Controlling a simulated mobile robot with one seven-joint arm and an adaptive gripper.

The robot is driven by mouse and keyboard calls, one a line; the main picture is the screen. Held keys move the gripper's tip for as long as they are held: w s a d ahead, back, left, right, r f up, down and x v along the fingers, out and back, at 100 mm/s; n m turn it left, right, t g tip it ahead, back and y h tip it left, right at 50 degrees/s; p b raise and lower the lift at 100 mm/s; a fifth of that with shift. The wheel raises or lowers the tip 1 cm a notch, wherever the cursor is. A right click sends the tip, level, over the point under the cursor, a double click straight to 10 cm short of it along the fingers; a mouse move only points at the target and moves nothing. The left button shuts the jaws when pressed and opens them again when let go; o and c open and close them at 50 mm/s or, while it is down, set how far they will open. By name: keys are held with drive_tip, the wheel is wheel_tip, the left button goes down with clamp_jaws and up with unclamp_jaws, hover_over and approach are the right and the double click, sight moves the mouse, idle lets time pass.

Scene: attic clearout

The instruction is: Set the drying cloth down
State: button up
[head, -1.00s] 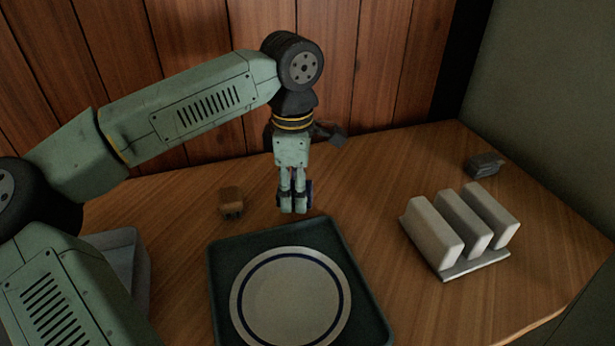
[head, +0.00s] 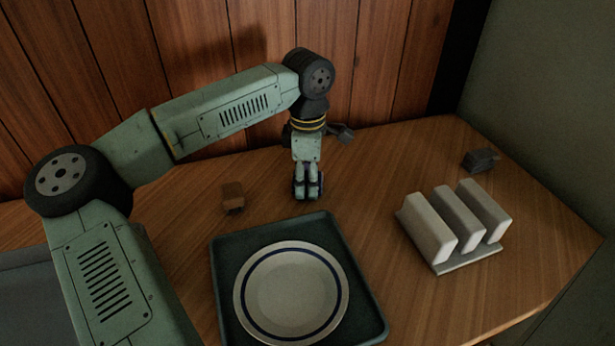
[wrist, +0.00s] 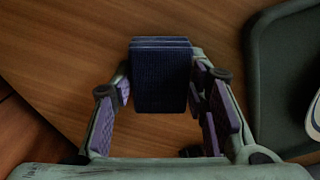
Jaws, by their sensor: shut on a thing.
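The drying cloth is a dark blue folded block (wrist: 162,80) with a ribbed weave, centred between my finger pads in the wrist view. My gripper (head: 308,188) is shut on it and points straight down over the wooden table, behind the dark tray. In the head view my fingers hide most of the cloth; only dark blue slivers show beside them. The cloth hangs low near the tabletop, but I cannot tell whether it touches.
The dark tray (head: 226,285) holds a white plate with a blue ring (head: 290,290). A small brown block (head: 232,196) lies left of my gripper. A rack with white slabs (head: 430,228) and a dark grey object (head: 480,160) stand right. Table between gripper and rack is clear.

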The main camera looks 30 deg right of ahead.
drive_tip(key=shift+f, duration=0.25)
drive_tip(key=o, duration=1.1)
drive_tip(key=shift+r, duration=0.1)
wheel_tip(320, 180, up, 12)
drive_tip(key=shift+r+b, duration=0.2)
drive_tip(key=shift+b, duration=0.3)
